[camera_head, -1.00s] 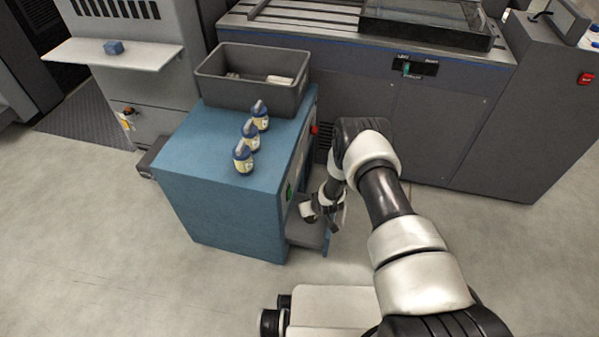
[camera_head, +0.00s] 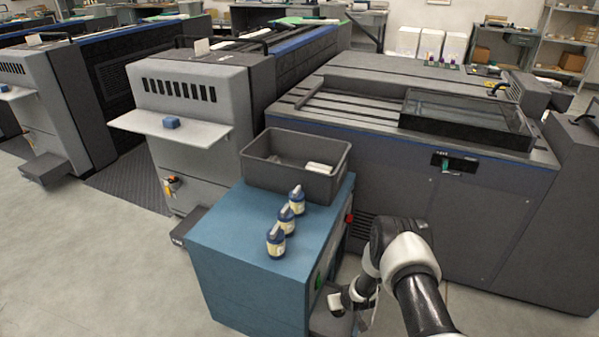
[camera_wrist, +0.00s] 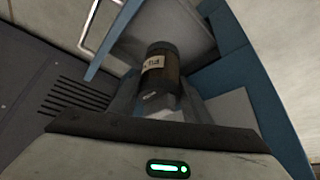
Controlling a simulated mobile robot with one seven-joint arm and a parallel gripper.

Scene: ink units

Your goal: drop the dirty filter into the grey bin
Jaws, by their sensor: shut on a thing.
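The dirty filter (camera_wrist: 163,70) is a dark brown cylinder with a pale label in the wrist view. My gripper (camera_wrist: 160,98) is shut on it, and its near end is partly hidden by the gripper body. In the head view my gripper (camera_head: 345,304) is low at the front of the blue cabinet (camera_head: 235,235), by its open lower part; the filter cannot be made out there. The grey bin (camera_head: 285,183) stands on the cabinet top at the back, above and left of my gripper. It is open, with some pale items inside.
Three blue-capped bottles (camera_head: 286,222) stand in a row on the cabinet top, in front of the bin. An open cabinet door (camera_wrist: 112,40) is close to the filter. A large grey machine (camera_head: 480,215) stands behind and right.

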